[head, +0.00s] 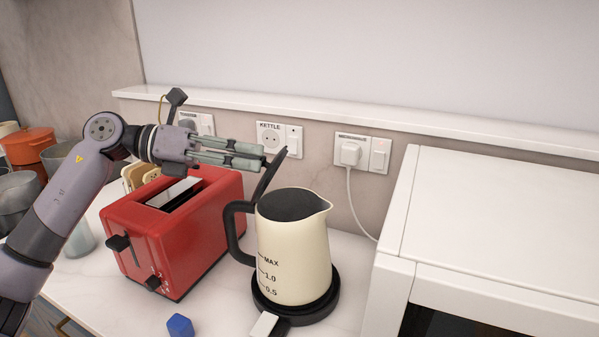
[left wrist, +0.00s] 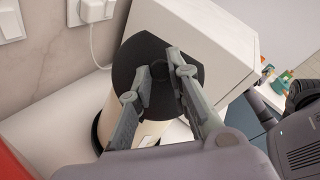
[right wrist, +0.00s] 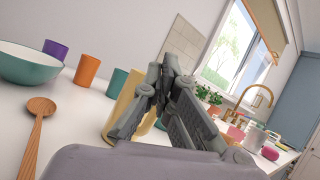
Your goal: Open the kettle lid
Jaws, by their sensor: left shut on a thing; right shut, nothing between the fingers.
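The cream kettle (head: 290,245) stands upright on its black base (head: 322,308), spout to the right and black handle (head: 232,225) to the left. Its dark lid (head: 268,175) is tilted steeply up at the handle side, and the dark top of the kettle shows beside it. My left gripper (head: 264,156) reaches over the toaster to the raised lid. In the left wrist view its fingers (left wrist: 160,75) are shut on the lid (left wrist: 188,58) near its middle. My right gripper (right wrist: 165,75) shows only in the right wrist view, shut and empty.
A red toaster (head: 185,235) stands close left of the kettle, under my left arm. A white microwave (head: 480,220) is close on the right. A blue cube (head: 180,325) lies in front. A yellow cup (right wrist: 128,105) is behind my right gripper; a wooden spoon (right wrist: 38,125) lies left.

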